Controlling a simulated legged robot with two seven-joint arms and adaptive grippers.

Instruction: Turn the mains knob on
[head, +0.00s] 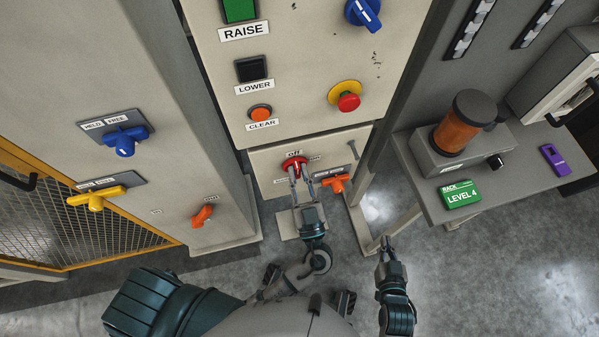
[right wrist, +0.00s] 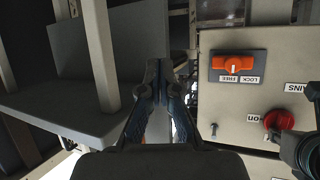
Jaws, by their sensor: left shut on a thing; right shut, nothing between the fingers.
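The red mains knob (head: 293,163) is on the lower cream panel, with an "Off" label above it and a smaller label to its right. My left gripper (head: 301,175) is shut on the knob; its fingers hide part of it. In the right wrist view the knob (right wrist: 278,122) shows upside down, with an "on" label beside it and part of my left gripper at the right edge. How far the knob is turned is too small to tell. My right gripper (head: 386,243) is shut and empty, low and right of the panel; its closed fingers (right wrist: 158,75) also show in the right wrist view.
An orange lock handle (head: 337,183) is just right of the knob. Above are a red emergency button (head: 348,101) and an orange clear button (head: 261,112). A grey side table (head: 430,205) with a green box (head: 459,194) stands at the right. Floor around my right gripper is clear.

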